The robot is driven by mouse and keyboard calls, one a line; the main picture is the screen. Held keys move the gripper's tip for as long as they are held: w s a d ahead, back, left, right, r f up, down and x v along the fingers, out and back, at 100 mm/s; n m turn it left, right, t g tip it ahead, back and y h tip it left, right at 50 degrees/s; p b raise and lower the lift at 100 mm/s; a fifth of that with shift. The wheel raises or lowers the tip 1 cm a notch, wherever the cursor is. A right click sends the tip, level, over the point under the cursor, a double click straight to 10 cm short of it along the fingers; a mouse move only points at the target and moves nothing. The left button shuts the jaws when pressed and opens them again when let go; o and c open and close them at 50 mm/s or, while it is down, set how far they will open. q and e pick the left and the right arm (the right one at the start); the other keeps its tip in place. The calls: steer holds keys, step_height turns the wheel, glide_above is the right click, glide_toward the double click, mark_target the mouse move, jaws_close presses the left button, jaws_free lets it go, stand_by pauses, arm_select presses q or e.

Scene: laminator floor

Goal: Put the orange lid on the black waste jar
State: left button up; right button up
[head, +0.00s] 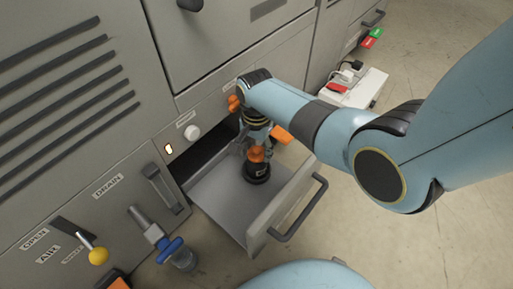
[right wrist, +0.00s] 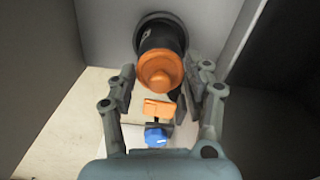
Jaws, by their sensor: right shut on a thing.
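The black waste jar (head: 257,174) stands upright in the open grey drawer (head: 215,193); it also shows at the top of the right wrist view (right wrist: 158,37). The orange lid (head: 257,155) is at the jar's top, and in the right wrist view the lid (right wrist: 160,70) overlaps the jar's mouth end. I cannot tell whether it is seated. My right gripper (head: 256,148) reaches down from above, shut on the lid with a finger at each side of it in the right wrist view (right wrist: 160,80). My left gripper is not in view.
The drawer front with its dark handle (head: 299,208) stands out from the grey machine. A blue-handled valve (head: 170,249) and a yellow-knobbed lever (head: 98,256) are at lower left. A white power strip (head: 352,88) lies at upper right. Open floor lies at right.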

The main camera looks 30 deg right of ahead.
stand_by(0.4)
steer(key=o, duration=1.5)
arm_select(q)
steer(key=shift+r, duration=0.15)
arm_select(e)
steer(key=shift+r+p, duration=3.35)
steer(key=shift+r, duration=0.2)
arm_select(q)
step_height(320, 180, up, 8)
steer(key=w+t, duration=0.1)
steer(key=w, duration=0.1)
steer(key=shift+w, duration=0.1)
arm_select(e)
jaws_close()
